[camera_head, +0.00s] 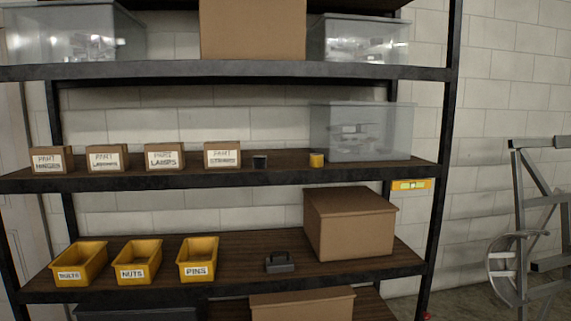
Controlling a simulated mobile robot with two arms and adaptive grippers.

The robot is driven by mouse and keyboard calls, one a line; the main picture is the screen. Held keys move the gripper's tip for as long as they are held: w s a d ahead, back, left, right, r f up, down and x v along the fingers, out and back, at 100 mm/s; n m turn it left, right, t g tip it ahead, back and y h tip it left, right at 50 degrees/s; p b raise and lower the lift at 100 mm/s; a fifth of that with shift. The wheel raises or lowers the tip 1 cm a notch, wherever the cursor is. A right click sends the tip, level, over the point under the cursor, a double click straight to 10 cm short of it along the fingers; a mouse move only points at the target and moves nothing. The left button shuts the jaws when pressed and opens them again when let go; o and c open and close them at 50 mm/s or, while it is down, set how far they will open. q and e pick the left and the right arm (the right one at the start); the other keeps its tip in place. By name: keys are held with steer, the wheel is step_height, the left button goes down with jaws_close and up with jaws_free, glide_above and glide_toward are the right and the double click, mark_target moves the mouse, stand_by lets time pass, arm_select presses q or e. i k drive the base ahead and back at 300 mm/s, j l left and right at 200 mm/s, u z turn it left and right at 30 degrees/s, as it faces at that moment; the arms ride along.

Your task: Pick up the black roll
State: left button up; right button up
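A small yellow roll (317,160) stands further right on the same shelf, in front of a clear plastic bin. Neither of my grippers shows in the head view.
The shelf above (200,70) holds clear bins and a large cardboard box (253,28). The lower shelf holds yellow bins (137,262), a small dark object with a handle (279,263) and a brown box (350,225). A metal frame (540,215) stands at right.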

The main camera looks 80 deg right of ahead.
mark_target(259, 162)
steer(key=k+z, duration=0.1)
steer(key=z, duration=2.15)
